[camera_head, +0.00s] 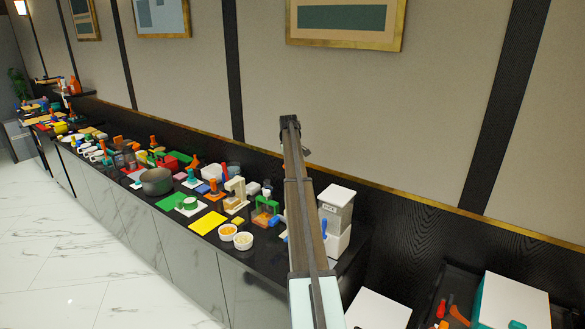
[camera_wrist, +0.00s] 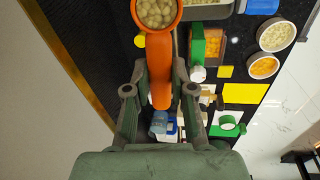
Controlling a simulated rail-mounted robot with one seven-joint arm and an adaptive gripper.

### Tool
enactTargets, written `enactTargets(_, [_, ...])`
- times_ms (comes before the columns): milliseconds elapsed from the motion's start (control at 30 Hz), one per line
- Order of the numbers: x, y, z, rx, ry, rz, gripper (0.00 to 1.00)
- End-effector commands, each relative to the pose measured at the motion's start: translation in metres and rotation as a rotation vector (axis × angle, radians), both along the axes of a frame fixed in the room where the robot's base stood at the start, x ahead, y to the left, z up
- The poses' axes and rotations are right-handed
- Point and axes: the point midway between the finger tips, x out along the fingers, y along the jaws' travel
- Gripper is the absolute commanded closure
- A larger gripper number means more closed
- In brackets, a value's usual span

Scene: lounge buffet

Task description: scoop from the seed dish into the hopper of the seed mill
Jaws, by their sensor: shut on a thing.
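In the wrist view my gripper (camera_wrist: 159,90) is shut on the orange handle of a scoop (camera_wrist: 161,75). The scoop's round bowl, at the top edge, is heaped with pale seeds (camera_wrist: 155,11). A white dish of similar pale pieces (camera_wrist: 276,36) stands at the upper right, apart from the scoop; the head view shows it on the counter (camera_head: 243,241). A green-framed device with orange inside (camera_wrist: 207,46) is right of the scoop; it also shows in the head view (camera_head: 265,213). I cannot tell whether it is the seed mill. The gripper and scoop are not discernible in the head view.
A white dish of orange pieces (camera_wrist: 264,67) stands beside the pale one. A yellow mat (camera_head: 207,223) lies left of the dishes. A grey-and-white bin (camera_head: 336,207) stands right of my arm. The dark counter is crowded to the left; the wall runs behind it.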

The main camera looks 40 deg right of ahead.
Motion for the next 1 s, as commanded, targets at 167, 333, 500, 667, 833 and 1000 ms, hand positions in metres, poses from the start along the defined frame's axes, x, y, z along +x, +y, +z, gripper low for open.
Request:
enactTargets(167, [-0.001, 0.002, -0.016, -0.044, -0.018, 0.000, 1.00])
enactTargets(333, [-0.002, 0.004, -0.020, -0.098, -0.041, -0.001, 1.00])
enactTargets(500, [-0.002, 0.006, -0.017, -0.162, -0.069, 0.000, 1.00])
enactTargets(667, [-0.003, 0.006, -0.016, -0.221, -0.093, 0.000, 1.00])
enactTargets(833, [-0.004, 0.008, -0.015, -0.281, -0.118, -0.001, 1.00])
enactTargets(1000, [-0.004, 0.010, -0.013, -0.342, -0.143, 0.000, 1.00])
